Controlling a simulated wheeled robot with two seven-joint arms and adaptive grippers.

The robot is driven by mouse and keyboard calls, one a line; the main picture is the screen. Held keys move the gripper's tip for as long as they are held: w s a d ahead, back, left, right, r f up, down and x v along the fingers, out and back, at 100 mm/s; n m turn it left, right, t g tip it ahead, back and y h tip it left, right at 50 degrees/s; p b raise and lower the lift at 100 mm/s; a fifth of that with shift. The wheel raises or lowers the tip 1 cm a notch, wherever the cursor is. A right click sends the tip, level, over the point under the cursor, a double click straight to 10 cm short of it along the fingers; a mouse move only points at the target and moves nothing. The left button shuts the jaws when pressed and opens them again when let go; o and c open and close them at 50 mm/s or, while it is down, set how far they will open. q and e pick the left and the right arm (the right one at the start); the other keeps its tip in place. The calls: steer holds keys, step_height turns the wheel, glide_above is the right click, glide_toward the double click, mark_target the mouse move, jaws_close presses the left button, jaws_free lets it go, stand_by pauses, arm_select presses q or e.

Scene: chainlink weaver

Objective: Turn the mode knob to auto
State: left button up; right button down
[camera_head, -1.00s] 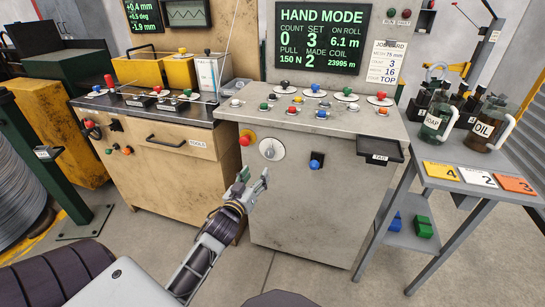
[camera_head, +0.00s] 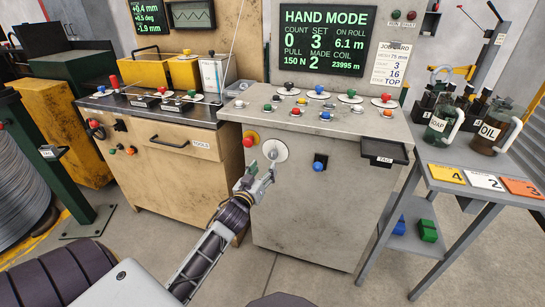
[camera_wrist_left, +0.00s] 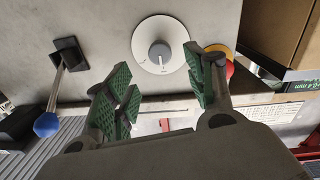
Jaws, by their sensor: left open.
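The mode knob is a grey knob on a round white dial (camera_head: 275,150) on the front of the grey cabinet, below its top. It also shows in the left wrist view (camera_wrist_left: 160,52), where the dial faces me ahead of the fingers. The screen (camera_head: 320,38) above the cabinet reads HAND MODE. My left gripper (camera_head: 257,178) is just below and left of the dial, apart from the knob. In the left wrist view its green-padded fingers (camera_wrist_left: 160,92) are open with nothing between them. My right gripper is not in view.
A red button on a yellow base (camera_head: 248,141) sits left of the dial. A blue-knobbed lever (camera_head: 319,163) is to the right, and a black TAG tray (camera_head: 383,153) juts out farther right.

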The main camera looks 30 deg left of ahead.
mark_target(272, 156)
arm_select(q)
steer(key=shift+w+a+b, duration=0.1)
steer(key=shift+w+a, duration=0.1)
steer(key=shift+w, duration=0.65)
steer(key=shift+w+a+b, duration=0.15)
steer(key=shift+w, duration=0.75)
steer(key=shift+w+a+b, duration=0.1)
steer(key=shift+w+a, duration=0.1)
steer(key=shift+w, duration=0.65)
steer(key=shift+w+a, duration=0.2)
steer(key=shift+w, duration=0.8)
steer(key=shift+w+a, duration=0.1)
steer(key=shift+w, duration=0.5)
steer(key=shift+w+a+b, duration=0.1)
steer(key=shift+w+b, duration=0.2)
steer(key=shift+w, duration=0.2)
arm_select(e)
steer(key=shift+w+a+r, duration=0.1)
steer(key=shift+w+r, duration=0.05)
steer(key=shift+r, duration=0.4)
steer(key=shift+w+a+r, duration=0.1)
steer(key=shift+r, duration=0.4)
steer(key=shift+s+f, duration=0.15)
arm_select(q)
steer(key=c, duration=1.1)
